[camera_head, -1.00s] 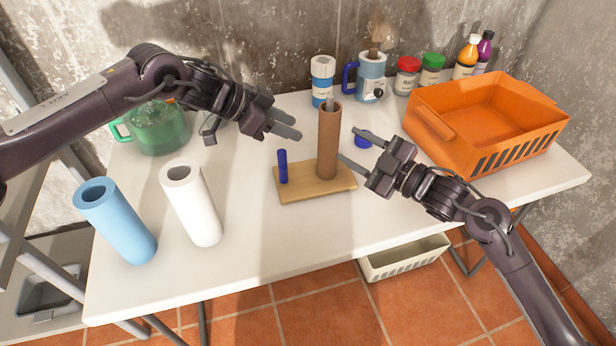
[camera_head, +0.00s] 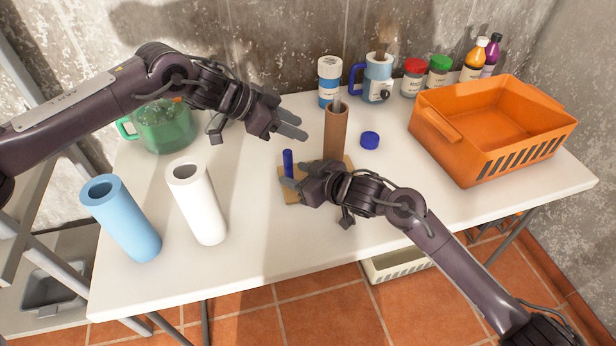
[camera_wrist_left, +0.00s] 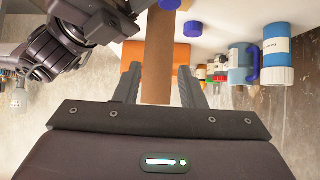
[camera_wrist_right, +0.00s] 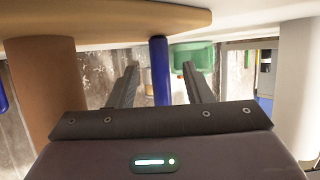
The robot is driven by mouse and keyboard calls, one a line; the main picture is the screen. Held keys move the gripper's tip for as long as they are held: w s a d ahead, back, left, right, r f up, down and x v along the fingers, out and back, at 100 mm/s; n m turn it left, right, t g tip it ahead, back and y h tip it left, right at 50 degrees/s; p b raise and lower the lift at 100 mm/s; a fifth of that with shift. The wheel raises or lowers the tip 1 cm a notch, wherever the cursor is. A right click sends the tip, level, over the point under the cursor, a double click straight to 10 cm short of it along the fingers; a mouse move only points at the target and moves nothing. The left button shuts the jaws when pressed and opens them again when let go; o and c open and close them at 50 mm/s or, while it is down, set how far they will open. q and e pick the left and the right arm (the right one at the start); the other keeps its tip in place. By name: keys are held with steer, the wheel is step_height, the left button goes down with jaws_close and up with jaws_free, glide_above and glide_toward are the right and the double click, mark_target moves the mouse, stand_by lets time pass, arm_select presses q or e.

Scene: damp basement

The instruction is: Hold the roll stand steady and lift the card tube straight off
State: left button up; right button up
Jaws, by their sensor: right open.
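The roll stand (camera_head: 291,199) is a wooden board on the white table with a short blue post (camera_head: 288,160) at its left. The brown card tube (camera_head: 335,132) stands upright on it, a grey rod tip showing at its top. My left gripper (camera_head: 304,130) is open, left of the tube's upper part; in the left wrist view the tube (camera_wrist_left: 158,60) lies between its finger lines. My right gripper (camera_head: 288,182) is open in front of the stand and hides part of the board and the tube's foot. In the right wrist view the blue post (camera_wrist_right: 160,70) appears between its fingers.
A white roll (camera_head: 198,205) and a blue roll (camera_head: 122,220) stand at left, a green jug (camera_head: 165,128) behind. A blue cap (camera_head: 370,140) lies right of the tube. An orange basket (camera_head: 490,150) is at right. Bottles and jars line the back.

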mark_target(292, 173)
steer(key=shift+x, duration=1.8)
